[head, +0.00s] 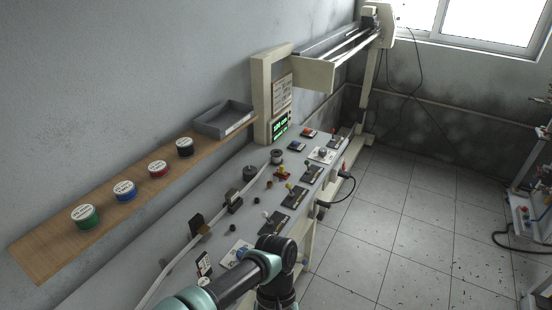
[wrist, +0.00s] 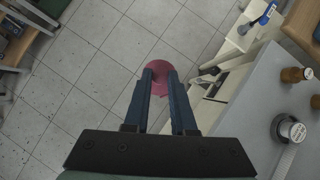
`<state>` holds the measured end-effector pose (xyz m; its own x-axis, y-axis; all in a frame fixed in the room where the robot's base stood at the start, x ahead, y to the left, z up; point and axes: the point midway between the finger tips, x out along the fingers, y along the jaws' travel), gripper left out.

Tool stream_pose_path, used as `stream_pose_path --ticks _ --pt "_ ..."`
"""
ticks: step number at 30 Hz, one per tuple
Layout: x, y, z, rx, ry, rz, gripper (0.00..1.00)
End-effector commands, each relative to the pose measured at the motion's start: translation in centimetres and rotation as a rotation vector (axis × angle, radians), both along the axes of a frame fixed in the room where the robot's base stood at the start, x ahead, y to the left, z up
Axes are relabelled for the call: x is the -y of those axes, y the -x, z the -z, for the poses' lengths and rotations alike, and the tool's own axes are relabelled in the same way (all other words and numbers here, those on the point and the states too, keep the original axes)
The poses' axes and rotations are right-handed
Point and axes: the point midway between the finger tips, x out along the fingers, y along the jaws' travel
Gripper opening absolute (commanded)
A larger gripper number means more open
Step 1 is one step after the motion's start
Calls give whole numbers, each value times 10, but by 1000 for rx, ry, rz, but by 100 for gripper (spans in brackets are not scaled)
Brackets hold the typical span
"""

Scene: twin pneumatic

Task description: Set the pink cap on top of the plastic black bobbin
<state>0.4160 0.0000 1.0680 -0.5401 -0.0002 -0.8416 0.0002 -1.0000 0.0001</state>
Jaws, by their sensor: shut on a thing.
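The pink cap (wrist: 158,66) is between the fingertips of my gripper (wrist: 160,80) in the wrist view. My gripper is shut on it, and the fingers hide part of it. Floor tiles show beneath, so it is held in the air, off the bench edge. In the head view my arm hides the gripper and the cap. A dark, round, bobbin-like piece (head: 250,173) stands on the grey bench; it looks like the black bobbin, but it is small. Another spool-like piece with a pale top (head: 277,156) stands beyond it.
The grey bench (head: 180,262) carries several switches, knobs and small blocks. A wooden shelf (head: 50,250) on the wall holds a green spool (head: 85,217), a blue spool (head: 124,191), a red spool (head: 158,168), a black spool (head: 185,147) and a grey tray (head: 224,119). Tiled floor lies open to the right.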

Motion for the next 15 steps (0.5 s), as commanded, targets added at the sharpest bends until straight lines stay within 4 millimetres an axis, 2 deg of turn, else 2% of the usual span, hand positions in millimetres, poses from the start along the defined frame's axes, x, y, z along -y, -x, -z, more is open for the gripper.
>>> stream_pose_path --ticks 11,15 --pt "0 0 1 0 0 0 0" --pt "-1 -2 11 4 -1 1 0"
